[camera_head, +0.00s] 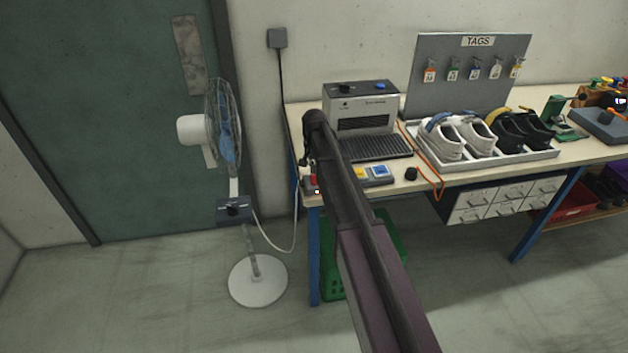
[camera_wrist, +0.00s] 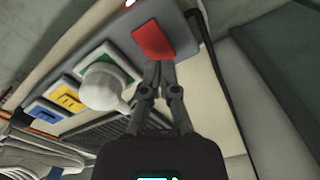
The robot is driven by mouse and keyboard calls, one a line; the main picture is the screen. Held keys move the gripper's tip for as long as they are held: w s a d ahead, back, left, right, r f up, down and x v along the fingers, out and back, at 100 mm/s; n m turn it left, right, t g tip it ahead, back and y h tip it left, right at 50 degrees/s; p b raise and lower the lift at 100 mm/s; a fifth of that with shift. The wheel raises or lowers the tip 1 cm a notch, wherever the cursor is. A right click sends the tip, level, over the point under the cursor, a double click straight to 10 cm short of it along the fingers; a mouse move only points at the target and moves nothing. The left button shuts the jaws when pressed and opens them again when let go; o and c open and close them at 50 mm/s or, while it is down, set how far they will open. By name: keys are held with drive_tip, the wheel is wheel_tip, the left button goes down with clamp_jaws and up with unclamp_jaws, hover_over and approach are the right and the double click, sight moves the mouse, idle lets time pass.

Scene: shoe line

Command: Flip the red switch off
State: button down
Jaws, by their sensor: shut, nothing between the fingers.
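The red switch (camera_wrist: 153,40) sits at one end of a grey panel (camera_wrist: 188,41) in the wrist view. My gripper (camera_wrist: 160,66) is shut and empty, with its fingertips at the lower edge of the red switch. I cannot tell whether they touch it. In the head view the red switch (camera_head: 312,181) shows only as a small patch at the bench's front left corner, beside my dark arm. My gripper is mostly hidden behind my own arm there. Which way the switch is tipped is unclear.
A grey machine (camera_head: 361,110) stands behind on the bench. A fan (camera_head: 222,135) stands to the left.

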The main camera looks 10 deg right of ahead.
sight(314, 178)
drive_tip(key=shift+f+b, duration=1.1)
idle(1.0)
drive_tip(key=shift+r, duration=0.1)
drive_tip(key=shift+r+p, duration=3.45)
drive_tip(key=shift+p, duration=0.1)
drive_tip(key=shift+s, duration=0.1)
drive_tip(key=s+n, duration=0.6)
drive_tip(key=s, duration=2.3)
drive_tip(key=shift+w+a, duration=0.1)
drive_tip(key=shift+w, duration=0.05)
